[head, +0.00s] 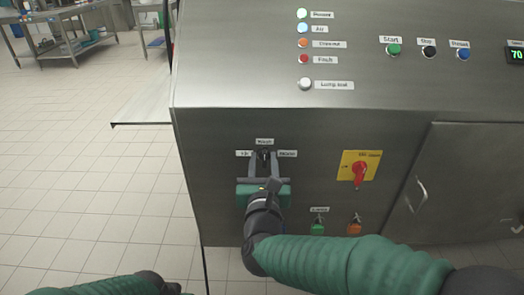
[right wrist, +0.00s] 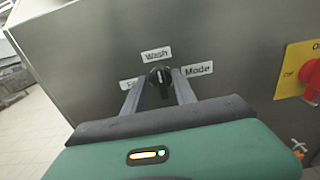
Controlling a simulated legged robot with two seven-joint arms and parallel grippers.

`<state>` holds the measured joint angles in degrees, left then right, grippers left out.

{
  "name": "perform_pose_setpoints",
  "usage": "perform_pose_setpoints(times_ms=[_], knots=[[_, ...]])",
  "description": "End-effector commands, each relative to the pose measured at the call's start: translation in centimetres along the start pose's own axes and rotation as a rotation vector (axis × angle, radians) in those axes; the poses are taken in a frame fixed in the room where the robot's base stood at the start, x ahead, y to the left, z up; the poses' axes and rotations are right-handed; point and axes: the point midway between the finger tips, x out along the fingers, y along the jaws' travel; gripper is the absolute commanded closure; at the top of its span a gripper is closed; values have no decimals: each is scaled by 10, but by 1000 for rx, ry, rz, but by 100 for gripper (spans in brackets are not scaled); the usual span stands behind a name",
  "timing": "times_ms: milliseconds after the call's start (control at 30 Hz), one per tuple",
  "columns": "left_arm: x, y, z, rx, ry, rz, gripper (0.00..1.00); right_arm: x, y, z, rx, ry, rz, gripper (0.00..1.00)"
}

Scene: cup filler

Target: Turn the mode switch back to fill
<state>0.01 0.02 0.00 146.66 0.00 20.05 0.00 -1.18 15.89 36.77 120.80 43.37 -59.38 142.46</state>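The mode switch is a black knob (right wrist: 160,82) with a pale pointer mark, on the steel machine front. Its mark points up, toward the "Wash" label (right wrist: 156,55). The left label, partly hidden by a finger, seems to be "Fill"; "Mode" is at right. In the head view the switch (head: 264,154) sits just beyond my right fingers. My right gripper (head: 264,163) is open, with one finger on each side of the knob. I cannot tell if the fingers touch it.
A red rotary switch on a yellow plate (head: 359,168) is right of the mode switch. A green valve (head: 317,229) and an orange one (head: 355,229) are below. Start (head: 394,49) and other buttons are above. Open tiled floor lies left.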

Motion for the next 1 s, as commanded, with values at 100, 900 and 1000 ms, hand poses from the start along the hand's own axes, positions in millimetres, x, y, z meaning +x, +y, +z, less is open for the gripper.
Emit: perform_pose_setpoints(times_ms=[100,900,1000], knots=[[0,0,0,0,0,0,100,0,0,0,0,0,0,67],[1,0,0,0,0,0,100,1,0,-1,-18,2,1,100],[2,0,1,0,0,0,100,1,1,-1,-45,2,1,100]])
